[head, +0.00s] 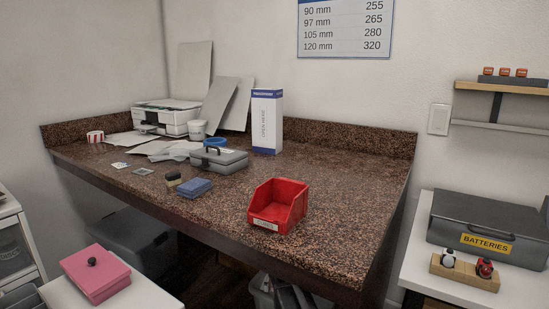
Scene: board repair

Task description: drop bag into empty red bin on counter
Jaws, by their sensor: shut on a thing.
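The red bin (276,214) stands upright on the speckled brown counter (330,250), near its front edge. Its open front faces me, a pale label is on its front lip, and its visible inside looks empty. I cannot make out a bag anywhere in the head view. I cannot make out my gripper or its fingertips either. Dark angular shapes at the bottom edge, below the counter front, are cut off and too unclear to name.
A blue block (195,188), a small brush-like item (173,180) and a grey case (218,160) lie left of the bin. A tall white box (266,122) and a printer (167,117) stand behind. The counter right of the bin is clear. A batteries box (485,222) stands on the right table.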

